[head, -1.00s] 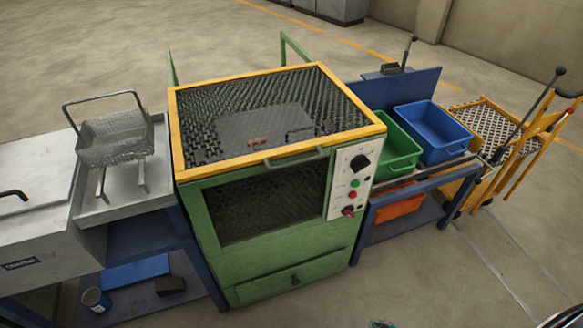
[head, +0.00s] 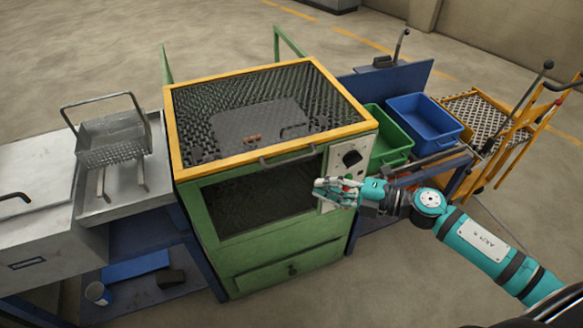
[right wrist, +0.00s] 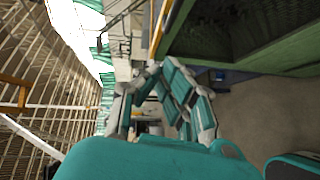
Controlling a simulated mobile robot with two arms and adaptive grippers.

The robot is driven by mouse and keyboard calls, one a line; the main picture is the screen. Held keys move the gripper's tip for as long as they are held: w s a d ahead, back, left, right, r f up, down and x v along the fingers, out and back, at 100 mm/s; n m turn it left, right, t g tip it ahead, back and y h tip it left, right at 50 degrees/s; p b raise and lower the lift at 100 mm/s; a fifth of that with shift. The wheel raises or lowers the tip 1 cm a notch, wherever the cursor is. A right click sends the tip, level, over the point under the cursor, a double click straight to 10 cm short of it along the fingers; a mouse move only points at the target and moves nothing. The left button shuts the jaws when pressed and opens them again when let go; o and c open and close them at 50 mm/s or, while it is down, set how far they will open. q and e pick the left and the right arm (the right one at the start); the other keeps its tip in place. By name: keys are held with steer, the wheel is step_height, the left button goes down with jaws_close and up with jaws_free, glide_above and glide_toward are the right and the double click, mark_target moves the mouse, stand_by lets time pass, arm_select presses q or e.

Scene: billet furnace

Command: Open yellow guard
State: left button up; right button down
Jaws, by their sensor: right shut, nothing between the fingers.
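The yellow guard (head: 188,137) is a yellow-framed dark mesh cover lying flat on top of the green furnace cabinet (head: 290,262). Its grey bar handle (head: 288,156) runs along the front edge of the frame. Through the mesh I see a dark plate with small reddish pieces on it. My right gripper (head: 322,192) is shut and empty, in front of the cabinet's control panel, below and right of the handle and apart from it. It hides part of the panel. In the right wrist view its fingers (right wrist: 172,95) come together beside the green cabinet. My left gripper is out of view.
A wire basket (head: 112,142) stands on the steel bench at left. A green bin (head: 388,143) and a blue bin (head: 430,120) stand right of the cabinet. A yellow trolley (head: 500,110) is at far right. The floor in front is clear.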

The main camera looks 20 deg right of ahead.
mark_target(267, 155)
steer(key=w+a, duration=0.1)
steer(key=w, duration=0.1)
steer(key=w+a+f+p, duration=0.1)
steer(key=w+a, duration=0.1)
steer(key=w, duration=0.1)
steer(key=w+a, duration=0.2)
steer(key=w, duration=0.1)
steer(key=shift+w+a+f+p, duration=0.15)
steer(key=shift+a+f+p, duration=0.1)
steer(key=shift+f+p, duration=0.15)
steer(key=w+b, duration=0.1)
steer(key=w, duration=0.3)
steer(key=shift+a, duration=0.1)
steer(key=shift+w, duration=0.4)
steer(key=shift+s+r, duration=0.1)
steer(key=shift+s, duration=0.1)
